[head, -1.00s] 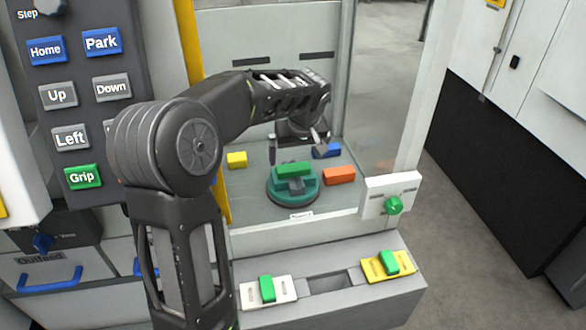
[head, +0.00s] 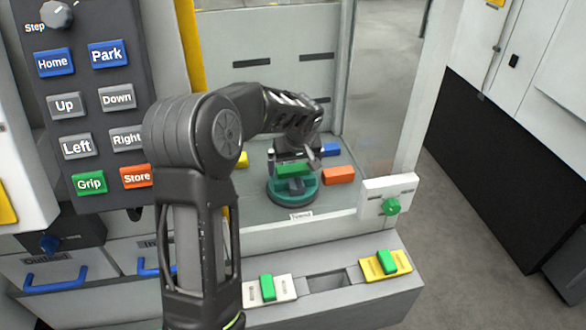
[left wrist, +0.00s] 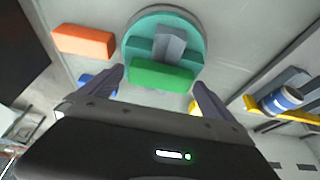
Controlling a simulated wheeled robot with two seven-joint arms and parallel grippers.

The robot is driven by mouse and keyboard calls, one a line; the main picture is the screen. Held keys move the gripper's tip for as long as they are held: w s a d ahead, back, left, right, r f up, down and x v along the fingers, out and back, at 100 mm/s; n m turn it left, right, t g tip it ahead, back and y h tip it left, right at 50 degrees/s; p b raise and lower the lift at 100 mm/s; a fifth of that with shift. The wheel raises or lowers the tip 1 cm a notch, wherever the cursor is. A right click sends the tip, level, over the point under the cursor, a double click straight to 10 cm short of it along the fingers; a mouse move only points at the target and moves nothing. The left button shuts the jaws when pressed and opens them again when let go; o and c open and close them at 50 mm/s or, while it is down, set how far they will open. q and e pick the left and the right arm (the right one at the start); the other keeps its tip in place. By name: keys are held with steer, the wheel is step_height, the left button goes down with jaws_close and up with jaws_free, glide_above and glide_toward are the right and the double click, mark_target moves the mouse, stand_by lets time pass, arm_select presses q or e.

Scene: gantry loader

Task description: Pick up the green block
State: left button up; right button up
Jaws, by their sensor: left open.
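The green block (head: 294,169) lies on a round teal fixture (head: 276,194) inside the bay, beside a grey piece. My left gripper (head: 294,157) is open and close above the block, pointing down. In the left wrist view the green block (left wrist: 162,76) lies between the two spread fingers, with clear space on both sides. The teal fixture (left wrist: 135,30) and the upright grey piece (left wrist: 170,44) show beyond it. I cannot tell how far above the block the fingertips are. My right gripper is out of view.
An orange block (head: 339,175) and a blue block (head: 330,150) lie right of the fixture; a yellow block (head: 243,159) lies left, partly hidden by my arm. A button panel (head: 88,120) stands at left. Green switches (head: 268,288) sit on the front ledge.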

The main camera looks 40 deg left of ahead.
mark_target(294, 169)
arm_select(q)
steer(key=shift+c, duration=0.2)
stand_by(0.3)
steer(key=c, duration=1.3)
steer(key=shift+o, duration=0.2)
step_height(294, 169, up, 10)
steer(key=b, duration=0.1)
steer(key=shift+b, duration=0.3)
